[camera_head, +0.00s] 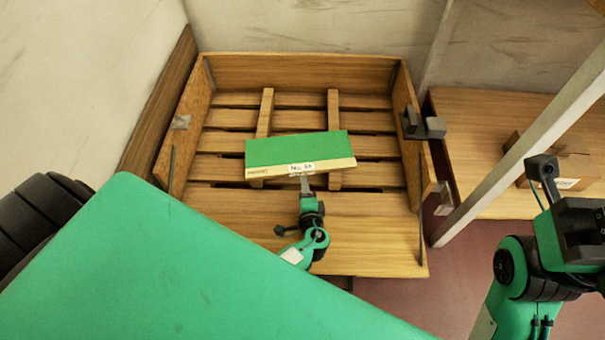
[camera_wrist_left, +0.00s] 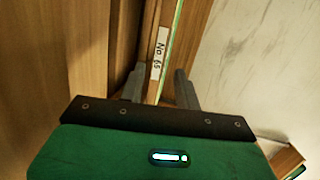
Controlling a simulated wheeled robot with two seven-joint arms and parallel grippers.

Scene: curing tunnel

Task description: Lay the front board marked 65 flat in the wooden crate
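The front board (camera_head: 300,150) has a green face and a pale wooden edge with a white label. The label (camera_wrist_left: 159,60) reads No. 65 in the left wrist view. My left gripper (camera_head: 305,178) is shut on the labelled edge; its fingers (camera_wrist_left: 158,88) stand on both sides of it in the left wrist view. The board is inside the outline of the wooden crate (camera_head: 300,72), above two cross battens. I cannot tell whether it touches them. My right gripper (camera_head: 584,225) is at the right edge, partly cut off, its fingers unclear.
The crate has a slatted floor, raised side walls and a dark fitting (camera_head: 422,125) on its right wall. A pale post (camera_head: 520,135) stands to the right. Beyond it, a cardboard box (camera_head: 568,165) sits on a wooden surface (camera_head: 490,125). The crate floor around the board is clear.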

